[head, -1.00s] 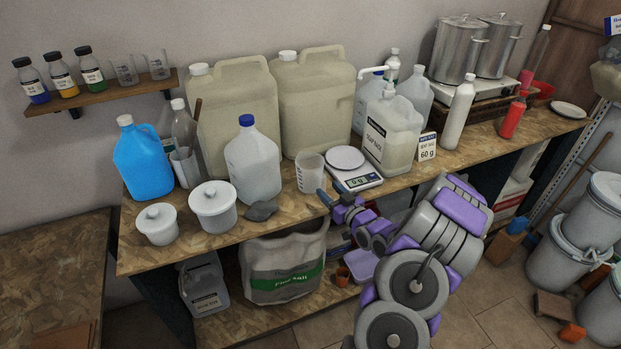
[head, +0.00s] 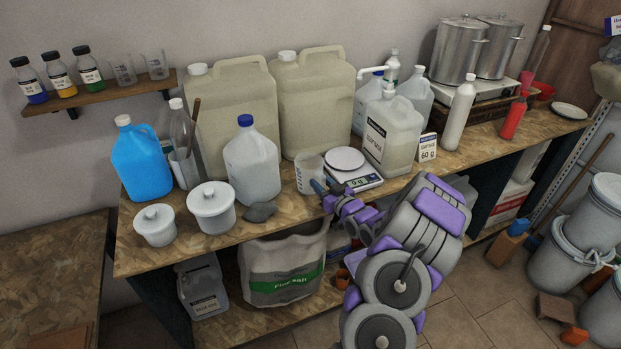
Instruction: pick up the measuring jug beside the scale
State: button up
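The measuring jug (head: 307,174) is a small translucent cup with faint markings. It stands upright on the wooden bench, just left of the scale (head: 354,170), which has a round white pan and a small display. My gripper (head: 320,190) is at the jug's lower right side, in front of the scale. Its blue-grey fingertips overlap the jug's right edge in the head view. I cannot tell whether they touch the jug or how far apart they are.
A white jug with a blue cap (head: 252,165) and a grey stone-like lump (head: 259,212) are left of the measuring jug. Large beige drums (head: 313,100) stand behind. A dispenser bottle (head: 391,135) and a price card (head: 427,147) stand right of the scale.

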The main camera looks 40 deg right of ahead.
aim_at(318, 169)
jog(key=shift+d, duration=0.15)
jog(key=shift+c, duration=1.4)
grip_shut()
jog(key=shift+r, duration=0.4)
jog(key=r, duration=0.1)
jog(key=s+r+p, duration=0.1)
jog(key=r, duration=0.1)
jog(key=s+a+r+p, duration=0.1)
jog(key=s, duration=1.3)
jog(key=shift+a, duration=0.4)
